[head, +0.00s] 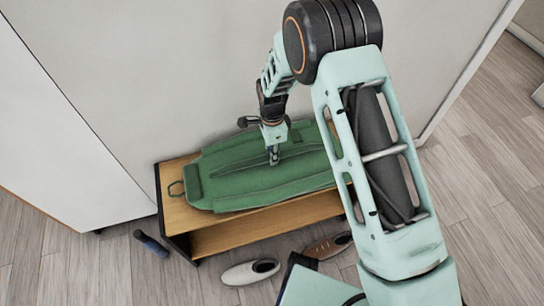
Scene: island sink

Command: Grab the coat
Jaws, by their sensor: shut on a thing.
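The green coat (225,185) lies flat along the top of a low wooden bench (205,215) against the wall. Its left end, with a small loop, rests near the bench's left edge. My gripper (273,158) points down onto the middle of the coat and is shut on its fabric. Folds run through the fabric close to the fingertips. The coat still lies on the bench around the grip. My arm hides part of the bench's right side.
A dark item (248,121) lies behind the coat by the wall. A light shoe (250,272) and a brown shoe (328,246) sit on the floor before the bench. A dark object (150,243) lies on the floor at left. Floor at far left is clear.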

